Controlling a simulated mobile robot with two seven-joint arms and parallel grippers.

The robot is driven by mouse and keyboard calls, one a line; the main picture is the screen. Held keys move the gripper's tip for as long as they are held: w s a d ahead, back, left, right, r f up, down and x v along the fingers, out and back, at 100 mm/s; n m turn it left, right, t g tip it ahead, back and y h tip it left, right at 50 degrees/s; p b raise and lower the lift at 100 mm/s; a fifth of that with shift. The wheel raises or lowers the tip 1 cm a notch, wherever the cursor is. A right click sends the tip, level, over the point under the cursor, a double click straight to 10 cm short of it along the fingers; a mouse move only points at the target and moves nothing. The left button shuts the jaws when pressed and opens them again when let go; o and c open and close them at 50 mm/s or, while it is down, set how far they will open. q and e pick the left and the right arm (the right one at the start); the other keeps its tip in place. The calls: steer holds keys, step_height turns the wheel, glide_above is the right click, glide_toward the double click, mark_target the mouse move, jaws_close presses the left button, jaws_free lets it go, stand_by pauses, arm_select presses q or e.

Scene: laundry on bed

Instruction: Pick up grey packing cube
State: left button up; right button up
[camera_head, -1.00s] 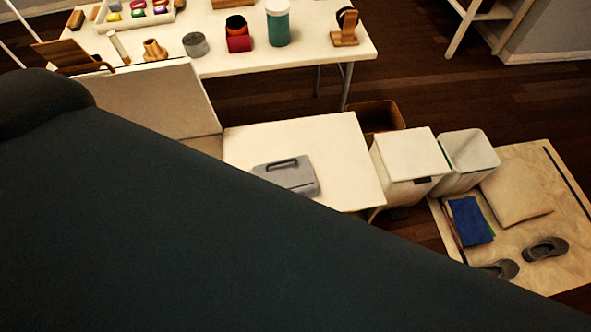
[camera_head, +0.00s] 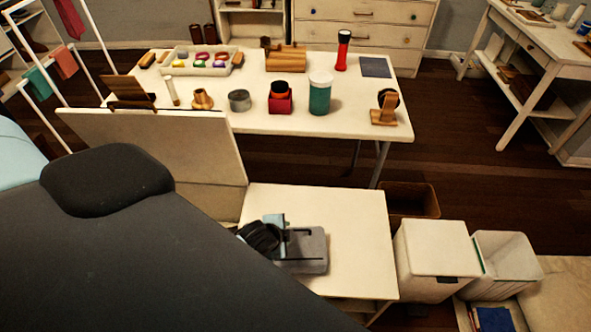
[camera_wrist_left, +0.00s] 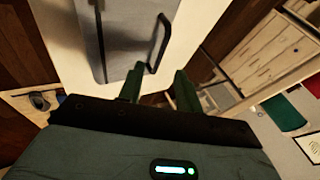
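The grey packing cube (camera_head: 313,252) lies flat on a low white table (camera_head: 350,212), its left part hidden behind my left gripper. In the left wrist view the cube (camera_wrist_left: 118,45) shows with its dark handle (camera_wrist_left: 159,42) standing on its right side. My left gripper (camera_head: 288,238) is at the cube's left side in the head view. In the left wrist view its two green fingers (camera_wrist_left: 160,88) are apart with nothing between them, just short of the handle. Whether they touch the cube cannot be told. My right gripper is not in view.
A white upright panel (camera_head: 170,150) stands left of the low table. Behind is a long white table (camera_head: 345,122) with jars, a tray and wooden items. A brown bin (camera_head: 412,198), a white lidded box (camera_head: 435,262) and an open white bin (camera_head: 508,262) stand to the right.

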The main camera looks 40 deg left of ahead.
mark_target(295, 248)
arm_select(q)
steer(key=shift+b+x, duration=0.6)
steer(key=shift+x, duration=2.45)
steer(key=shift+r, duration=0.1)
jaws_close()
steer(key=shift+d, duration=0.15)
